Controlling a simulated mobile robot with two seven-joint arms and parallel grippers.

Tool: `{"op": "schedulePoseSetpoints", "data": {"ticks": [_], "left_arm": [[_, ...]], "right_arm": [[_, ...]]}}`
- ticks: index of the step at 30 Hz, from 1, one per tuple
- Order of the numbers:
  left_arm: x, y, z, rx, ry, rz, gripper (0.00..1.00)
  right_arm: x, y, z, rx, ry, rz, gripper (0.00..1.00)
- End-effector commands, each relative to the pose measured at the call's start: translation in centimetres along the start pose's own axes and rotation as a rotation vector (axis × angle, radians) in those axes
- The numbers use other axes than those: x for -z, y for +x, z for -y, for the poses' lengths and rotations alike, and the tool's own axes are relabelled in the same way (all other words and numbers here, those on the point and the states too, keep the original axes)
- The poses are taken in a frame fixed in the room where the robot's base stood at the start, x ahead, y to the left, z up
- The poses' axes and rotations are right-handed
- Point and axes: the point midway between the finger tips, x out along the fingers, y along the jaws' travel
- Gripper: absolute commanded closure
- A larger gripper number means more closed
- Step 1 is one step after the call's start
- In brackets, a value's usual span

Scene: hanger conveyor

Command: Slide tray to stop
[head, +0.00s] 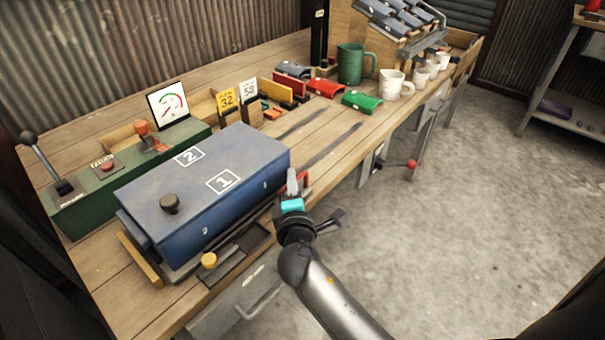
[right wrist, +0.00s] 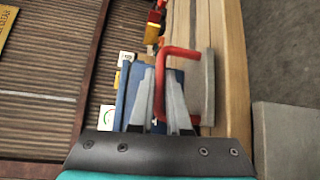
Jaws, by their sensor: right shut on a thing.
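My right gripper (head: 292,182) is at this end of the box, at the bench's front edge. Its fingers (right wrist: 160,92) are shut on one leg of the red handle. I cannot make out the tray itself or a stop clearly; the gripper and box hide much there. My left gripper is not in view.
A green control panel (head: 134,178) with a lever stands left of the box. Number cards, red and green scoops (head: 361,101), a green jug (head: 353,65) and white cups stand farther along the bench. Two dark grooves cross bare wood right of the box. The floor in front is clear.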

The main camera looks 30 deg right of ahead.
Motion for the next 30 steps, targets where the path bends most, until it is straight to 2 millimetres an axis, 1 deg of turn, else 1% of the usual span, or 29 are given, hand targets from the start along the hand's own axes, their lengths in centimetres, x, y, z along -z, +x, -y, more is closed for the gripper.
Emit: {"op": "schedulePoseSetpoints", "data": {"ticks": [4, 17, 18, 24, 25, 30], "left_arm": [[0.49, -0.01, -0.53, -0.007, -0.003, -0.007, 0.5], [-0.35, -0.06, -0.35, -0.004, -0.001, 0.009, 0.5], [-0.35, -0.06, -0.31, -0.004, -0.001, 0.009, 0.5], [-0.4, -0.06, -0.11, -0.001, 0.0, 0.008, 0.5], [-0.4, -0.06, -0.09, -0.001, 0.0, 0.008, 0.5], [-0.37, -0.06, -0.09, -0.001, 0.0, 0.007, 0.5]], "right_arm": [[0.62, -0.67, 0.08, 0.002, 0.001, 0.001, 1.0], [1.03, -0.97, 0.09, 0.003, 0.001, -0.004, 1.0], [1.06, -0.99, 0.11, 0.003, 0.001, -0.005, 0.82], [0.95, -0.91, 0.05, 0.002, 0.001, -0.003, 0.59], [0.93, -0.9, 0.04, 0.001, 0.001, -0.002, 0.56], [0.87, -0.85, 0.0, 0.0, 0.0, -0.001, 0.55]]}}
